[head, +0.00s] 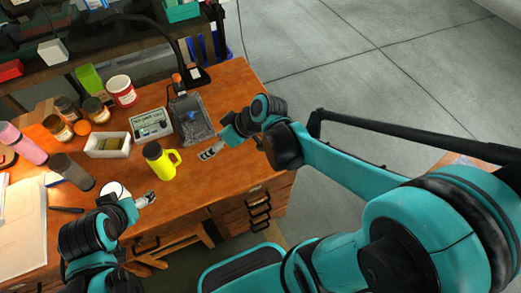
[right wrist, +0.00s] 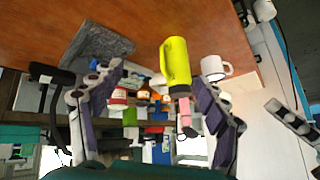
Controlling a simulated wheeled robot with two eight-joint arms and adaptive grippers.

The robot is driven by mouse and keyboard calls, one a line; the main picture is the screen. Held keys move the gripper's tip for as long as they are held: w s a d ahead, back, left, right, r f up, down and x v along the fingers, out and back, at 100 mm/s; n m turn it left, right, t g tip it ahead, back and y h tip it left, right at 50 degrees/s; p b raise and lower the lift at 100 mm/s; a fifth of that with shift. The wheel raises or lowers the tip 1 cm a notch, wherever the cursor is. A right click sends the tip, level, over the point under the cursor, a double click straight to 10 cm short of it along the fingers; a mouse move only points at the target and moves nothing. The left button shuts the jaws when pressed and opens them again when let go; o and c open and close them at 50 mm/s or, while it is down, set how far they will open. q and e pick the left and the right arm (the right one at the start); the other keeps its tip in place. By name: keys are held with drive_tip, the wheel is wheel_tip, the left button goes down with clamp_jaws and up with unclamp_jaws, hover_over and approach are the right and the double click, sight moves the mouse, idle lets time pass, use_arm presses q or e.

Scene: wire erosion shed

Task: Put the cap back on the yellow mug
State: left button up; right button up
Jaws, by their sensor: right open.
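The yellow mug (head: 165,167) stands upright on the wooden table, its handle to the right. Its top is dark; I cannot tell whether that is a cap or the open mouth. In the right wrist view, where the scene is upside down, the mug (right wrist: 174,62) shows beyond my open fingers. My right gripper (head: 210,151) is open and empty, to the right of the mug and apart from it. It also frames the right wrist view (right wrist: 158,100). My left gripper (head: 147,199) is in front of the mug; its opening is unclear. No separate cap is identifiable.
A white mug (head: 113,189) stands beside my left gripper. Behind are a white tray (head: 108,152), a meter box (head: 151,124), a dark grey tray (head: 203,131), several jars and an orange round item (head: 82,128).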

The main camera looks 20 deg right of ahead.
drive_tip(key=s+d+r+m+t+h, duration=0.2)
drive_tip(key=s+d+m+h, duration=0.4)
drive_tip(key=s+d, duration=0.3)
drive_tip(key=shift+s+d+r+m, duration=0.35)
drive_tip(key=shift+d+r+m, duration=0.05)
drive_tip(key=shift+d, duration=0.4)
idle(0.5)
